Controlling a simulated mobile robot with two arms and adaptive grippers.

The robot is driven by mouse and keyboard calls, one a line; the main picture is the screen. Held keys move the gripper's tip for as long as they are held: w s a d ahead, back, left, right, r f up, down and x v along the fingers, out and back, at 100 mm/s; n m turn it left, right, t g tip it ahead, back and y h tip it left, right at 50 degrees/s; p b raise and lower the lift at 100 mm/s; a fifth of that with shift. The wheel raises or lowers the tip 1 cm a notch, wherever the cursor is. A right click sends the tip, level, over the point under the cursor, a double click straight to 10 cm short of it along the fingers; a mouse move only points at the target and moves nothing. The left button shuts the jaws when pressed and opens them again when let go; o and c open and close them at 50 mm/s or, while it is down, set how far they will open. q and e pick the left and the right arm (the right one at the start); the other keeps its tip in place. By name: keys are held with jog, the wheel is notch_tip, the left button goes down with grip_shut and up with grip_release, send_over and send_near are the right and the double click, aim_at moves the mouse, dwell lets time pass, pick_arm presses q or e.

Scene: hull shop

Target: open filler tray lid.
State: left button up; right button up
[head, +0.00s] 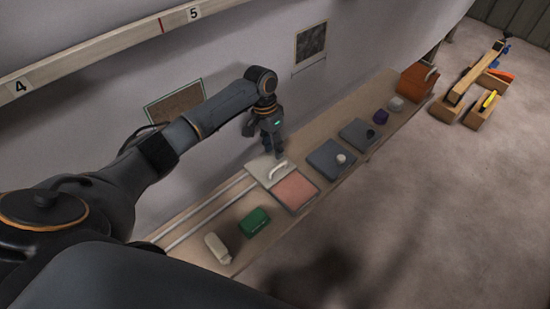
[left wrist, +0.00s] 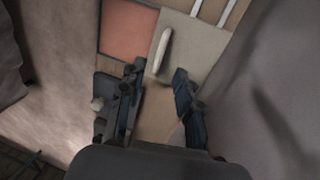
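The filler tray (head: 296,190) shows a pink surface on the bench; the pink also shows in the left wrist view (left wrist: 127,30). A pale grey lid (head: 259,167) with a white bar handle (head: 278,169) lies flat beside the pink area, on the wall side. Whether it still covers part of the tray I cannot tell. My left gripper (head: 272,147) is above the bench near the lid. In the left wrist view its two fingers (left wrist: 158,73) are apart and empty, with the handle (left wrist: 162,50) just beyond the fingertips. My right gripper is not in view.
Two pale rails (head: 205,211) run along the bench left of the lid. A green box (head: 254,221) and a cream block (head: 217,247) stand in front. Dark trays (head: 328,161) and an orange crate (head: 418,87) are farther along. The wall is close behind.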

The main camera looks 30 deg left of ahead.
pick_arm(q)
jog(key=r, duration=0.2)
jog(key=a+r, duration=0.1)
jog(key=r, duration=0.2)
jog(key=shift+w+r, duration=0.15)
jog(key=shift+r, duration=0.15)
jog(key=shift+f, duration=0.1)
